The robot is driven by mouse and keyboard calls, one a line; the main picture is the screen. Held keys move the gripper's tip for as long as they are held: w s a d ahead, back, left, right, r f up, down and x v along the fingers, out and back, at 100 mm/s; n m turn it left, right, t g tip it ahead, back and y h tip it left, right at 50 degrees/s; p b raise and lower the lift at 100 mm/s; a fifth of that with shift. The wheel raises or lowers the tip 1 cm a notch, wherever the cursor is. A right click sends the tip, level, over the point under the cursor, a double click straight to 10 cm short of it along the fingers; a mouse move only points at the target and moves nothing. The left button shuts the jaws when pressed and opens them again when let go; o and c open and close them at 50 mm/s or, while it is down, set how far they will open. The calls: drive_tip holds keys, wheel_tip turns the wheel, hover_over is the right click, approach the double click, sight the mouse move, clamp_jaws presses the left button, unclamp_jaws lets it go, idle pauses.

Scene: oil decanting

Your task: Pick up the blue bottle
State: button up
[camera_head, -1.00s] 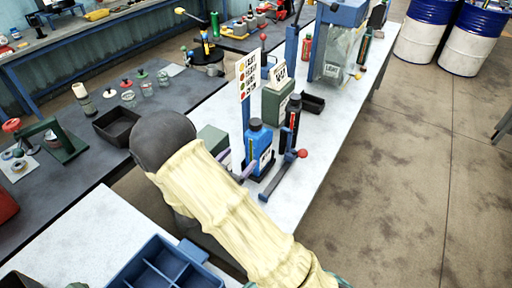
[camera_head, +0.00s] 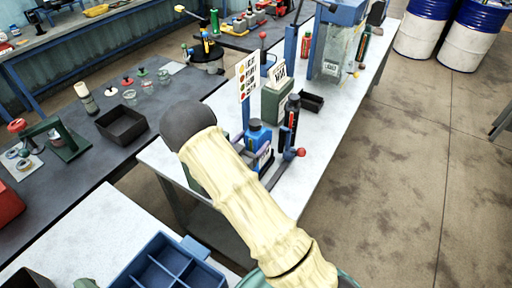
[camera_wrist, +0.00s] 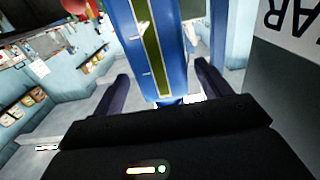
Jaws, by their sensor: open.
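My gripper (camera_wrist: 162,82) is open, with one dark finger on each side of the bottle. I cannot tell whether either finger touches it. In the head view my arm covers most of the gripper.
A black bottle (camera_head: 291,112) and a red-knobbed lever (camera_head: 300,153) stand close to the right of the blue bottle. A sign (camera_head: 248,75) on a post and a green-grey box (camera_head: 277,101) are just behind. A black tray (camera_head: 312,102) lies farther back.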

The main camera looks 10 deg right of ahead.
drive_tip(key=x, duration=0.1)
drive_tip(key=p+x, duration=0.2)
drive_tip(key=shift+w+d+r, duration=0.15)
drive_tip(key=shift+w+r, duration=0.15)
drive_tip(key=shift+w, duration=0.05)
drive_tip(key=shift+w+d+f, duration=0.1)
drive_tip(key=shift+w+d, duration=0.25)
drive_tip(key=shift+w, duration=0.05)
clamp_jaws()
